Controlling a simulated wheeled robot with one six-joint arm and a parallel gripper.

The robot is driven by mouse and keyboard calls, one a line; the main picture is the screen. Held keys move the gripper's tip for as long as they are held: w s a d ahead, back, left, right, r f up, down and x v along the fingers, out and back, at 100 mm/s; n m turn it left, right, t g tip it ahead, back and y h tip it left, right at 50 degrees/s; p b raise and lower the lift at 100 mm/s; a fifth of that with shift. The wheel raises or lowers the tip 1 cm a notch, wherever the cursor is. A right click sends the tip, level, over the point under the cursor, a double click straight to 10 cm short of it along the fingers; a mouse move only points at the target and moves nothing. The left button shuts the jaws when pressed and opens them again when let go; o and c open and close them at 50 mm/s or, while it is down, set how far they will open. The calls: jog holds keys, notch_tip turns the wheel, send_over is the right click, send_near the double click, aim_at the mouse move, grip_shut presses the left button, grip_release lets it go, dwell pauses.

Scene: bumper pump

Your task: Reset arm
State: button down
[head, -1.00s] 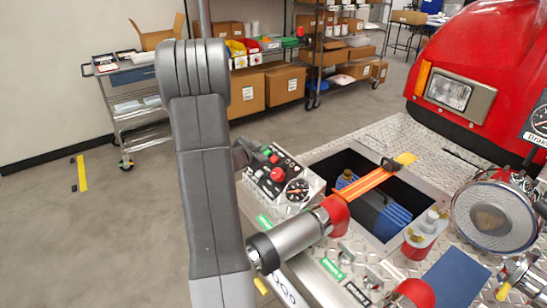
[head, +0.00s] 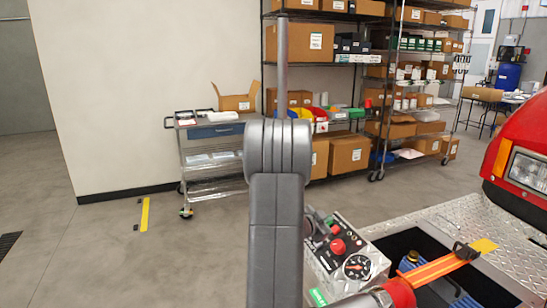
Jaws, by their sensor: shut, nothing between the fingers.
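My grey arm (head: 275,210) stands upright in the middle of the head view, in front of the cart and shelves. My gripper is not to be made out; the far side of the arm is hidden behind its links. Just right of the arm is a control panel (head: 322,262) with red knobs and a round gauge (head: 357,266). A dark part shows between the arm and this panel, and I cannot tell what it is.
An orange strap (head: 437,268) crosses an open compartment in the diamond-plate bumper of a red truck (head: 528,150). A metal cart (head: 213,155) and loaded shelves (head: 410,90) stand behind. Floor at left is clear, with a yellow strip (head: 145,214).

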jog(key=shift+a+r, duration=0.1)
notch_tip(320, 180, up, 5)
jog(key=s+a+p, duration=0.1)
jog(key=a+p, duration=0.2)
jog(key=p, duration=0.2)
jog(key=shift+p, duration=0.3)
jog(key=shift+s+d, duration=0.1)
